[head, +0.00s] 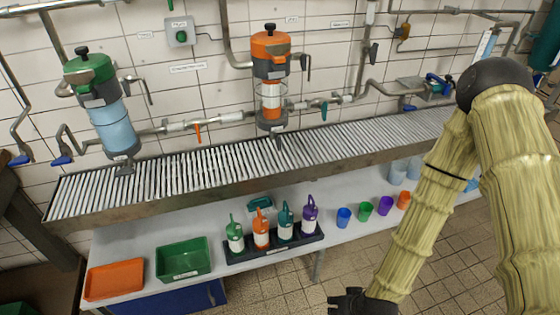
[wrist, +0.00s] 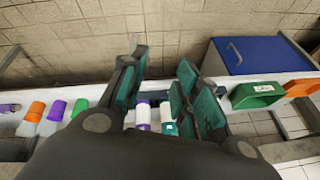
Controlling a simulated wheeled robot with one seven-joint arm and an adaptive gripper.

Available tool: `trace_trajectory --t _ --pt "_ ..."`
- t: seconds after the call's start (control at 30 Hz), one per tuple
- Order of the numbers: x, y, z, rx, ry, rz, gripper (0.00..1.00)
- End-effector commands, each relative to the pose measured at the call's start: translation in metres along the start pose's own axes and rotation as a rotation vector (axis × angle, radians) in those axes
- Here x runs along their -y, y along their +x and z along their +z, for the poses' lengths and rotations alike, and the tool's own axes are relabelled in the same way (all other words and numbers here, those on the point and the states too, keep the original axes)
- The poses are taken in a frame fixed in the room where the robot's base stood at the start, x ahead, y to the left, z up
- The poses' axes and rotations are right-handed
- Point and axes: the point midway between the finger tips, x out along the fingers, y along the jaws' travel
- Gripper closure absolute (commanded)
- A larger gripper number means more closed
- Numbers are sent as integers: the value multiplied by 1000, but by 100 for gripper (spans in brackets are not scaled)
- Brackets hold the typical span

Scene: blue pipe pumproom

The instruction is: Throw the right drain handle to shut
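In the head view, a teal lever handle (head: 324,111) hangs down from the pipe right of the orange-topped vessel (head: 270,80). An orange lever handle (head: 197,132) hangs down from the pipe left of that vessel. A blue handle (head: 409,107) shows further right on the wall piping. No readable label tells me which is the right drain handle. My gripper (head: 348,302) is at the bottom edge, low and in front of the bench, far from these handles. In the wrist view my gripper (wrist: 163,62) has its teal-padded fingers apart, with nothing between them.
A slatted metal rack (head: 190,172) runs below the pipes. The bench under it holds a black caddy (head: 272,250) of bottles, coloured cups (head: 365,209), a green bin (head: 183,259) and an orange tray (head: 114,279). A green-topped vessel (head: 108,115) stands left. Tiled floor (head: 450,260) is clear.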

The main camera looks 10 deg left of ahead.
Motion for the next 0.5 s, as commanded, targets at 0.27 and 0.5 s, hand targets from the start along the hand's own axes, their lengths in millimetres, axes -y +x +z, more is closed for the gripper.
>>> trace_trajectory --t 0.27,0.5 --pt "50 47 -98 -263 -103 -94 69" --pt "92 51 -185 -501 -186 -144 69"
